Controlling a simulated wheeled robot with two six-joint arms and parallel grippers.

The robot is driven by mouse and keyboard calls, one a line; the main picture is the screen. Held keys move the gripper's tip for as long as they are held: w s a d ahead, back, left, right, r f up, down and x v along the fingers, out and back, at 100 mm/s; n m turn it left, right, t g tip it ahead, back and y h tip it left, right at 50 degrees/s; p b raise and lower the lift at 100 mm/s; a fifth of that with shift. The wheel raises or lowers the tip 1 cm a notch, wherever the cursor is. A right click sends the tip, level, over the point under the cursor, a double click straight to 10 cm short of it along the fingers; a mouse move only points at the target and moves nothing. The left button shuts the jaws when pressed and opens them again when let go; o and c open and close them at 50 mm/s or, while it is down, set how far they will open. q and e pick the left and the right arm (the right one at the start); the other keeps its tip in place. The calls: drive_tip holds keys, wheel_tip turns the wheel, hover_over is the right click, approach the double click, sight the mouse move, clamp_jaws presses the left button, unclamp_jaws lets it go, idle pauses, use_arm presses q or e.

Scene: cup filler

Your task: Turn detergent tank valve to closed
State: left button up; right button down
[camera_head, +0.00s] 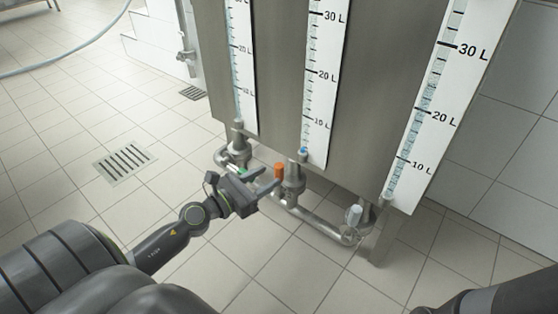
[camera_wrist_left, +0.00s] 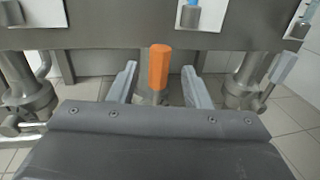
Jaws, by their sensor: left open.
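An orange valve handle (camera_head: 280,171) stands upright on the middle valve under the steel tank (camera_head: 385,60). It also shows in the left wrist view (camera_wrist_left: 160,66). My left gripper (camera_head: 269,180) is open in front of this valve. In the left wrist view its two fingers (camera_wrist_left: 160,84) point forward on either side of the orange handle, with gaps visible on both sides. A green handle (camera_head: 243,171) at the left valve is partly hidden by my gripper. A pale blue-white handle (camera_head: 354,215) is on the right valve. No label tells which valve is the detergent one. My right gripper is out of view.
A steel pipe (camera_head: 318,226) runs low beneath the valves. Several white litre scales (camera_head: 325,75) with clear tubes hang on the tank front. The tiled floor (camera_head: 60,120) is open to the left, with a drain grate (camera_head: 125,162). A pale hose (camera_head: 75,58) lies at upper left.

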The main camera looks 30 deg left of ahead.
sight(275, 172)
use_arm(q)
drive_tip(key=shift+p+x, duration=0.55)
drive_tip(key=shift+x, duration=2.1)
drive_tip(key=shift+c, duration=0.4)
clamp_jaws()
